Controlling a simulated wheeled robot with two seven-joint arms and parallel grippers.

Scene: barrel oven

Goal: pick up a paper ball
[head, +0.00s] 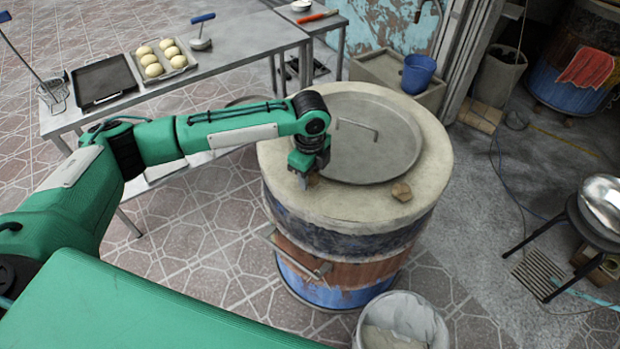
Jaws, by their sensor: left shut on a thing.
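My left gripper (306,178) points down over the near left part of the barrel oven's pale rim (350,207). It is shut on a small brownish paper ball (313,181), mostly hidden by the fingers. I cannot tell whether this ball touches the rim. My right gripper is not in view.
A round metal lid (375,150) with a handle covers the oven top. A lined bin (402,322) stands at the oven's near right foot. A steel table (225,62) at the back left bears a dough tray (180,67) and a dark pan (103,80). A metal bowl (603,200) is at right.

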